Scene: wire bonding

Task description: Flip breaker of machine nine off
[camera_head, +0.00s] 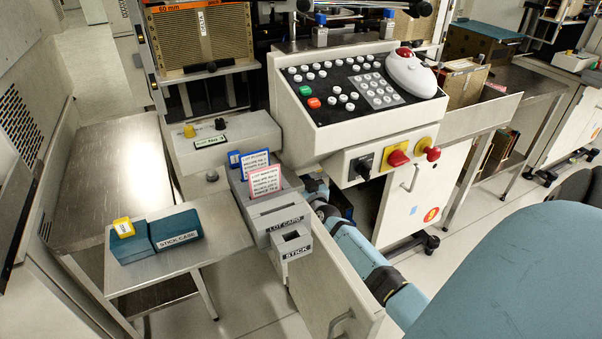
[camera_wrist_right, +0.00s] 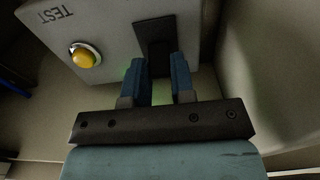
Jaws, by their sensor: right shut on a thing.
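In the right wrist view a grey box (camera_wrist_right: 112,28) marked TEST carries a yellow button (camera_wrist_right: 85,58) and a black breaker part (camera_wrist_right: 154,35). My right gripper (camera_wrist_right: 161,65) points at this black part. Its two blue fingers are shut on it, and the gripped piece is mostly hidden between them. I cannot tell from this view which way the breaker lever is set. In the head view my right arm reaches in below the machine's control panel (camera_head: 350,118). The gripper and breaker are hidden there behind the machine and card holder. My left gripper is in neither view.
A grey lot card holder (camera_head: 272,206) stands close to my right arm. A black switch (camera_head: 362,166) and red knobs (camera_head: 398,158) stick out above the arm. A steel side table (camera_head: 215,240) holds blue stick cases (camera_head: 177,229). A green glow shows beside the fingers.

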